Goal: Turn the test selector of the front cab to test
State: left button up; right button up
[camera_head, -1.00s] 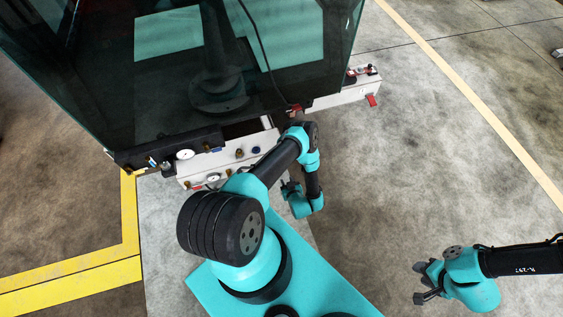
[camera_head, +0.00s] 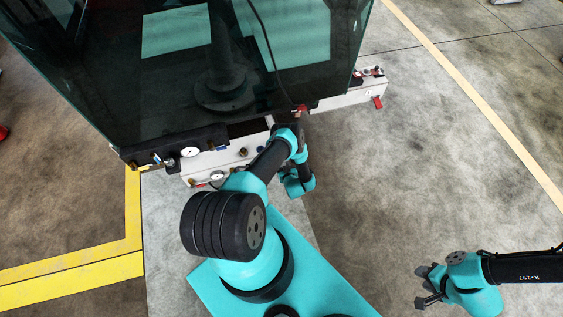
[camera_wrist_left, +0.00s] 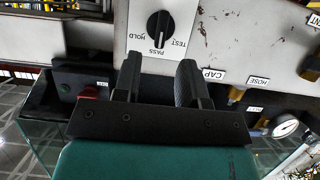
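The test selector (camera_wrist_left: 160,24) is a black rotary knob on a white plate, near the top of the left wrist view. Its plate shows HOLD, PASS and TEST upside down; the knob's white mark appears to be toward PASS. My left gripper (camera_wrist_left: 158,68) is open and empty, its two black fingers apart just below the plate in that view, not around the knob. In the head view my left gripper (camera_head: 284,178) is in front of the cab's white panel (camera_head: 236,157); I cannot make out the selector there. My right gripper (camera_head: 425,285) is open and empty over bare floor.
The dark-glazed cab (camera_head: 170,80) overhangs the panel. Beside the selector are a CAP label, a brass HOSE fitting (camera_wrist_left: 236,94) and a gauge (camera_wrist_left: 285,128). A red-handled white box (camera_head: 350,95) stands to the right. The floor (camera_head: 400,180) at right is clear.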

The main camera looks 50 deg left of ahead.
pick_arm(q)
jog(key=shift+x, duration=2.35)
jog(key=shift+c, duration=0.2)
grip_shut()
